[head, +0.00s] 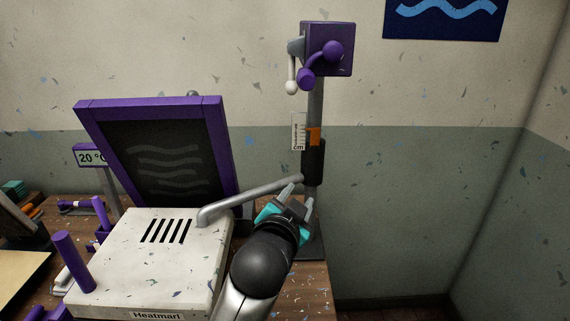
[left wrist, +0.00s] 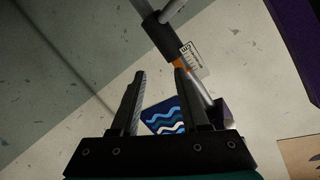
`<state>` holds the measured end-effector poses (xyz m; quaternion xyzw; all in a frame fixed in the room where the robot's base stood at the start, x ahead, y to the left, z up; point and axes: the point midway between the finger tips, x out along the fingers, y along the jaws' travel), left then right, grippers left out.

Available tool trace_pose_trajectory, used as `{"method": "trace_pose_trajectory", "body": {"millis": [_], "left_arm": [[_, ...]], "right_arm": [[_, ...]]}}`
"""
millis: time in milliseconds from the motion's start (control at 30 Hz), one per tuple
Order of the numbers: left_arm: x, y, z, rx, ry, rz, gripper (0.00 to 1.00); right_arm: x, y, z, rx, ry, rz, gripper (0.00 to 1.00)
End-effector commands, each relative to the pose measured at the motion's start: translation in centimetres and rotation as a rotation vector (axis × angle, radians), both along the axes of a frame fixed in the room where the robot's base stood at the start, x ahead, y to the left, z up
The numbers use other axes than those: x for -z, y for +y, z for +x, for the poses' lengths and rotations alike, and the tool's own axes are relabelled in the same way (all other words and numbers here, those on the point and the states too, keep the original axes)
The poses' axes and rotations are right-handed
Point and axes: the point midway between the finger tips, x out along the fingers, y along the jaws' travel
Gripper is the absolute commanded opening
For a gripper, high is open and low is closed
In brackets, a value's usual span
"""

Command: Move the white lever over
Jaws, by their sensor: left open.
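The white lever (head: 291,75) hangs down, with a round white knob, from the left side of a purple box (head: 339,50) atop a grey post. A purple crank with round knobs is on the box's front. My left gripper (head: 298,197) is open and empty, beside the lower post and well below the lever. In the left wrist view its two fingers (left wrist: 158,72) stand apart with nothing between them touching. I cannot make out the lever in that view. My right gripper is not in view.
A grey arm (head: 250,197) runs from the white Heatmart unit (head: 150,260) to the black sleeve on the post, close to my gripper. The purple-framed hinged screen (head: 158,150) stands tilted at left. A ruler (head: 298,132) and orange marker (head: 314,137) are on the post. Right is clear.

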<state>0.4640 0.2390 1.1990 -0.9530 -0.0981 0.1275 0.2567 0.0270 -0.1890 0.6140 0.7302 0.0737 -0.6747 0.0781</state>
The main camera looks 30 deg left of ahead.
Motion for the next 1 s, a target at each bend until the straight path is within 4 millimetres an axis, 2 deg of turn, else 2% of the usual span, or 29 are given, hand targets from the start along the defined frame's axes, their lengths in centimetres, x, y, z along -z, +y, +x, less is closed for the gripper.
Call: {"method": "trace_pose_trajectory", "body": {"millis": [33, 100, 200, 300, 400, 567, 1000], "left_arm": [[-3.8, 0.6, 0.6, -0.017, -0.091, 0.038, 0.45], [-7.9, 1.5, 0.9, -0.045, -0.191, 0.095, 0.45], [-12.5, 2.4, 0.7, -0.079, -0.301, 0.158, 0.45], [-15.1, 2.9, 0.3, -0.104, -0.365, 0.197, 0.45], [-16.3, 3.1, 0.2, -0.115, -0.391, 0.214, 0.45], [-16.6, 3.5, 1.2, -0.116, -0.395, 0.218, 0.45], [-18.1, 5.8, 7.0, -0.115, -0.391, 0.215, 0.45]], "right_arm": [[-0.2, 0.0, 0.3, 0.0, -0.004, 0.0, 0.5], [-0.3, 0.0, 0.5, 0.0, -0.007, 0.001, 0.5], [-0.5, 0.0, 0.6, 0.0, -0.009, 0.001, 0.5], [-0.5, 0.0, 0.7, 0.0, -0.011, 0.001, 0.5], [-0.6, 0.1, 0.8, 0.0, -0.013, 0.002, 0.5], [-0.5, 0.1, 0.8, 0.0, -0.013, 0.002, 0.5], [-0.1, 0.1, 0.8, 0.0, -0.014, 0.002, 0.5]]}}
